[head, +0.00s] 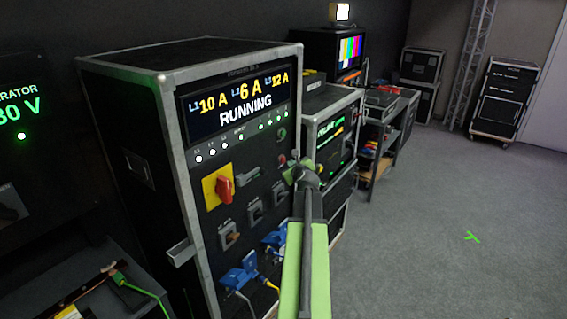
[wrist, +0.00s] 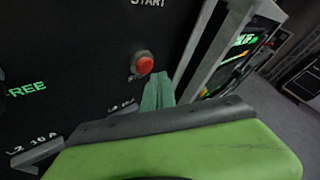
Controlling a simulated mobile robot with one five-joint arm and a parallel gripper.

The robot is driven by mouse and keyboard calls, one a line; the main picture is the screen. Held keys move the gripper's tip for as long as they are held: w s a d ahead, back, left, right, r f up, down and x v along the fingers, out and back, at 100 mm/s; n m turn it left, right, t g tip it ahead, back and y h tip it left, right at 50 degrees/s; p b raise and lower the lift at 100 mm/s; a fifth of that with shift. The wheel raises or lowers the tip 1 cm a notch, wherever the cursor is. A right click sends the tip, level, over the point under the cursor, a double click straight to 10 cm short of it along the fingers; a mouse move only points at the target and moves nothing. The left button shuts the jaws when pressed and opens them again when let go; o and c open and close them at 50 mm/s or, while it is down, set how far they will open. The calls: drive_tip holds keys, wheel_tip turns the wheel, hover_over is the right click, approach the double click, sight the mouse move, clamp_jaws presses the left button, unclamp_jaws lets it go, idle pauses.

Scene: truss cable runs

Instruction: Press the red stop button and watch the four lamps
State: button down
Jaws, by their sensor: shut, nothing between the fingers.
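The red stop button (wrist: 145,65) is a round knob on the dark panel, below the START label; its own label is partly hidden. In the head view my gripper (head: 303,170) is at the cabinet's right edge. A row of small lamps (head: 225,146) under the display is lit, white at left and green at right. The display (head: 238,103) reads RUNNING.
A red rotary switch (head: 224,189) on a yellow plate and blue plugs (head: 240,275) are on the same cabinet (head: 130,110). Another equipment case (head: 335,100) stands close behind my gripper.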

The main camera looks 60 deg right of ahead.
drive_tip(key=shift+w, duration=0.15)
idle(0.4)
drive_tip(key=shift+w, duration=0.25)
drive_tip(key=shift+w, duration=0.4)
idle(0.5)
idle(0.4)
drive_tip(key=shift+s, duration=0.8)
drive_tip(key=s, duration=0.5)
idle(0.7)
